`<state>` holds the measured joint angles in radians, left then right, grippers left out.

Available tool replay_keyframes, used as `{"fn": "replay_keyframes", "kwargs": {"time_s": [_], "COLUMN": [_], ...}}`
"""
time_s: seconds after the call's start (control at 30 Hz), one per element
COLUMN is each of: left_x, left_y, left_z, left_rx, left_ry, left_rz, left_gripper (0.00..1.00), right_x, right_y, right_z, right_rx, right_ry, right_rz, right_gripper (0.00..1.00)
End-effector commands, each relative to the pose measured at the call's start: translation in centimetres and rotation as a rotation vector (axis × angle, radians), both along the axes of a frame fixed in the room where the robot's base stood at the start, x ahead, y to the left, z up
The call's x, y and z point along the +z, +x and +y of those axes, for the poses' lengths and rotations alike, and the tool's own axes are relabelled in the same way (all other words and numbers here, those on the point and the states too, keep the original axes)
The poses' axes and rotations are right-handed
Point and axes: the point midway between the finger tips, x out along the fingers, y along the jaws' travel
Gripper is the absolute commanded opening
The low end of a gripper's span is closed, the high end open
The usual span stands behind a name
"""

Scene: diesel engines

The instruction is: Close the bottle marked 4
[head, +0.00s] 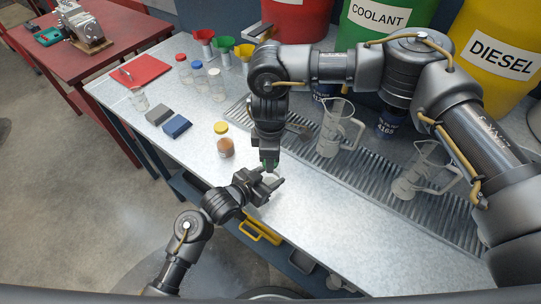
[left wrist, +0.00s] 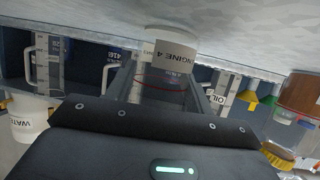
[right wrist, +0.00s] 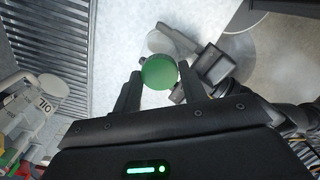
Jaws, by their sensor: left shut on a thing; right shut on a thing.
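The bottle marked ENGINE 4 (left wrist: 172,62) is clear with a white label. It shows in the left wrist view between the fingers of my left gripper (left wrist: 168,88), which is shut on it. In the head view my left gripper (head: 266,184) is low over the front part of the bench and mostly hides the bottle. My right gripper (head: 269,163) points down just above it. In the right wrist view my right gripper (right wrist: 160,85) is shut on a green cap (right wrist: 159,72). Whether the cap touches the bottle's mouth, I cannot tell.
A jar of brown liquid with a yellow cap (head: 226,147) stands left of my grippers. Clear jugs (head: 338,130) stand on the grate at right. Capped bottles (head: 216,82), coloured funnels (head: 223,44), blocks (head: 176,126) and a red mat (head: 140,70) lie farther back. The bench's front edge is close.

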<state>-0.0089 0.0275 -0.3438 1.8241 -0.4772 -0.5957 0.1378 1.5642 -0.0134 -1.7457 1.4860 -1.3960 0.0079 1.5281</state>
Motion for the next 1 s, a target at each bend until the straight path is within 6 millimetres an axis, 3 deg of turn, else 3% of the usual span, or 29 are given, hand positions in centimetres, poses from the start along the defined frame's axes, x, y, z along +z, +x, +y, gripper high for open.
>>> {"fn": "replay_keyframes", "kwargs": {"time_s": [0.17,0.2,0.37,0.73,1.0], "left_x": [0.0,0.0,0.0,0.0,0.0], "left_y": [0.1,0.1,0.0,0.0,0.0], "left_z": [0.1,0.1,0.1,0.0,0.0], "left_rx": [0.002,0.002,0.002,0.001,0.000], "left_ry": [0.001,0.001,0.001,0.000,0.001], "left_rz": [0.001,0.001,0.001,0.000,0.001], "left_gripper": [0.00,0.00,0.00,0.00,0.00], "right_x": [0.0,0.0,0.0,0.6,5.3], "right_y": [0.0,0.0,0.0,0.0,0.1], "right_z": [0.0,0.0,0.0,0.0,0.0], "right_rx": [-0.031,-0.031,-0.029,-0.028,-0.027], "right_ry": [-0.001,-0.001,0.000,0.000,0.001], "right_rz": [0.001,0.001,0.001,-0.001,-0.005], "right_gripper": [0.14,0.46,0.66,0.67,0.67]}}
